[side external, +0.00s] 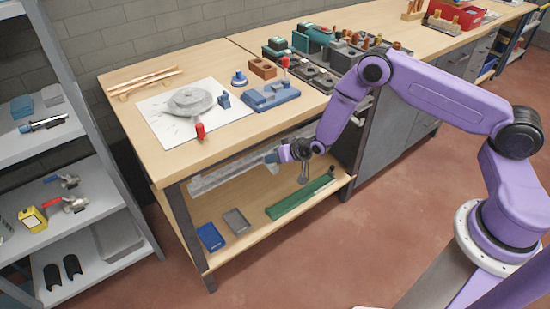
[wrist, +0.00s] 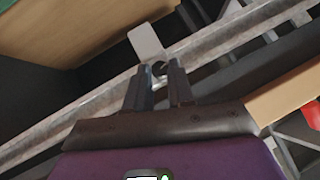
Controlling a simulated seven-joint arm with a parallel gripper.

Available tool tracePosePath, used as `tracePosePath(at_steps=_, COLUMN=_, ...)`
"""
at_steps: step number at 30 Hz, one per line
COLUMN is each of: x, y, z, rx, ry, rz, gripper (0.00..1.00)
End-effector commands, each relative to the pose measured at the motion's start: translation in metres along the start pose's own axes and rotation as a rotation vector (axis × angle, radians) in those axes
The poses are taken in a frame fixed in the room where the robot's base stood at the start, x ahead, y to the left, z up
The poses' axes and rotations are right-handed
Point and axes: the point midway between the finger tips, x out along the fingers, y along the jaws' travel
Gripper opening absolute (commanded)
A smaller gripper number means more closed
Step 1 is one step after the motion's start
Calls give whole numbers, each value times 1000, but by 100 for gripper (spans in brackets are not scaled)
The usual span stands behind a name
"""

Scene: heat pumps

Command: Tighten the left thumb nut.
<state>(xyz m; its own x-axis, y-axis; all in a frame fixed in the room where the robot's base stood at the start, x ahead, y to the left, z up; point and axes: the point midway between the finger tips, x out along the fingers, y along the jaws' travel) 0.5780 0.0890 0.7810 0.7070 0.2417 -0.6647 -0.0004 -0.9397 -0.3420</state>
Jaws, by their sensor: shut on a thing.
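My gripper (side external: 280,155) is low at the front of the workbench, just under the tabletop edge, beside a grey metal rail (side external: 225,176). In the wrist view, my two dark fingers (wrist: 160,74) are close together and shut on a small dark round piece (wrist: 159,67), seemingly the left thumb nut. The fingers hide most of it, so its thread and seating cannot be seen. A pale grey plate (wrist: 146,42) stands just behind the fingertips, against the rail (wrist: 215,55). No second thumb nut can be made out.
The wooden tabletop (side external: 128,87) overhangs the rail. The lower shelf (side external: 262,232) holds a blue tray (side external: 210,237), a grey tray (side external: 236,221) and a green bar (side external: 300,195). A bench leg (side external: 188,225) stands at left. The floor in front is clear.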

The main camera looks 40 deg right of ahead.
Motion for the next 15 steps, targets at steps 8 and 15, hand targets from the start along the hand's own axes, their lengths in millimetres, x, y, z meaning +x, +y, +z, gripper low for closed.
tracePosePath(at_steps=8, x=0, y=0, z=-1, rx=0, ry=1, rz=0, gripper=48)
tracePosePath(at_steps=15, x=0, y=0, z=0, rx=-1, ry=0, rz=1, gripper=48)
